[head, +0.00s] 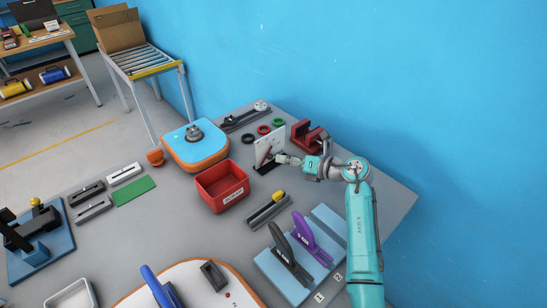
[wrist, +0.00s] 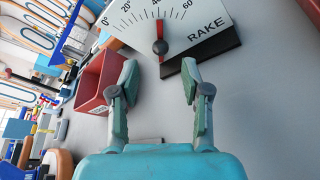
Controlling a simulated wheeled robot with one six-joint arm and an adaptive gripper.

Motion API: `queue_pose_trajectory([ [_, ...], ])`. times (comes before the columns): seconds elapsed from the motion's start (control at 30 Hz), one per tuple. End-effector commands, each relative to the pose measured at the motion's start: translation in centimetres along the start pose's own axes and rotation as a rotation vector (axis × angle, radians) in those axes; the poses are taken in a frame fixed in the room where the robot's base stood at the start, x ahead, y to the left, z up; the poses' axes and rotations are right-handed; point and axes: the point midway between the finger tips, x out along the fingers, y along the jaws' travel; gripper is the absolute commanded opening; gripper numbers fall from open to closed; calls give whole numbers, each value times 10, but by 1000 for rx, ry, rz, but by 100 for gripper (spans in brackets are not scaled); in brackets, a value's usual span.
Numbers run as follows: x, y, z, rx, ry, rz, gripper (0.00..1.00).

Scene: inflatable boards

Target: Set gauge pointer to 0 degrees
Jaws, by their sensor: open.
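The gauge is a white plate (head: 268,143) on a black base (head: 262,170), standing upright on the grey table. In the wrist view the gauge face (wrist: 195,18) reads "RAKE" with a scale marked 0, 20, 40 and 60. Its red pointer (wrist: 160,32) points at about 40; the 0 mark lies to its left. My gripper (wrist: 159,66) is open and empty, its fingertips just short of the gauge with the pointer lined up between them. In the head view my gripper (head: 284,159) is at the right of the plate, hiding part of it.
A red bin (head: 222,187) stands left of the gauge, and a red block (head: 306,135) stands behind my gripper. Several rings (head: 263,129) lie behind the gauge. An orange-and-blue board (head: 195,153) is at the left. Purple and black handled tools (head: 311,240) stand in front.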

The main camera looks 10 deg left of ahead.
Motion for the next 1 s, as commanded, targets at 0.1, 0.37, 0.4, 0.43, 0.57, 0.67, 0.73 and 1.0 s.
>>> queue_pose_trajectory([
  [0.1, 21, 1, 0, 1, 1, 1, 47],
  [0.37, 48, 0, 0, 1, 1, 0, 47],
  [0.4, 50, 0, 0, 1, 0, 0, 47],
  [0.43, 51, 0, 0, 1, 0, 0, 47],
  [0.57, 52, 0, 0, 0, -1, 0, 47],
  [0.67, 52, 0, 0, 0, -1, 0, 47],
  [0.73, 52, 0, 0, 0, -1, 0, 47],
  [1.0, 52, 0, 0, 0, -1, 0, 0],
])
